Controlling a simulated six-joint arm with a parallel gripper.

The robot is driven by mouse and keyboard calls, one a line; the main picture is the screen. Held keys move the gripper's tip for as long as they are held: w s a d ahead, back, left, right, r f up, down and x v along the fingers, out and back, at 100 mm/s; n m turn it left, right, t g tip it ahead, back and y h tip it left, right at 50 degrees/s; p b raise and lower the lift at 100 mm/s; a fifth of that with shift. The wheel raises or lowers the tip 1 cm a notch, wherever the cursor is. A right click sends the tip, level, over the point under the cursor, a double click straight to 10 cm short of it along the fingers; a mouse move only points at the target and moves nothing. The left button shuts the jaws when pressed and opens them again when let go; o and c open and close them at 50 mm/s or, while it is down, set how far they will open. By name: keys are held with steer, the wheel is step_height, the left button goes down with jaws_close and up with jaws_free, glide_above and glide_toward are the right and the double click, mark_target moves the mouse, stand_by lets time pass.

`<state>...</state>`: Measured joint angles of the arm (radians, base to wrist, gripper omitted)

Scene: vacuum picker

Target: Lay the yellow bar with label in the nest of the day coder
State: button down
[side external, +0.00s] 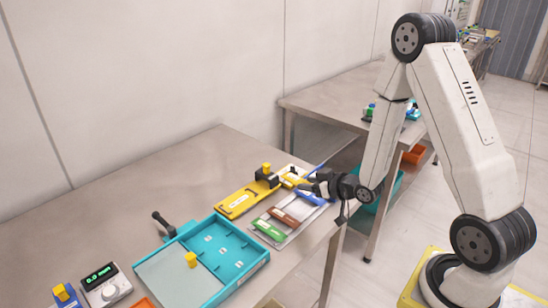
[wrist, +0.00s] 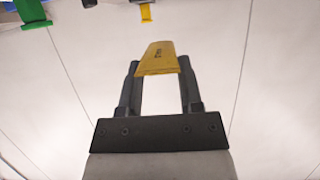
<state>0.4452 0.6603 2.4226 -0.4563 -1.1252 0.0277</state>
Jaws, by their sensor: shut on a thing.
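My gripper (side external: 312,184) is shut on a yellow bar (wrist: 160,52) with small dark print. In the wrist view the bar lies across the fingertips of my gripper (wrist: 158,66). In the side view the gripper is low over the right end of the pale tray, and the bar (side external: 293,181) is hard to make out in detail. A long yellow fixture (side external: 241,203) with a black head and a yellow knob (side external: 266,167) stands just left of the gripper; it looks like the day coder. Its nest cannot be made out.
The pale tray (side external: 300,228) holds a green bar (side external: 269,230), a brown bar (side external: 284,217) and a blue bar (side external: 309,197). The table's back left is clear.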

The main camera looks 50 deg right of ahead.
glide_above(307, 214)
steer(key=shift+f, duration=2.5)
steer(key=shift+f, duration=1.9)
steer(key=shift+f, duration=0.2)
steer(key=shift+c, duration=1.3)
jaws_free()
steer(key=shift+v, duration=3.9)
steer(key=shift+d+r, duration=0.1)
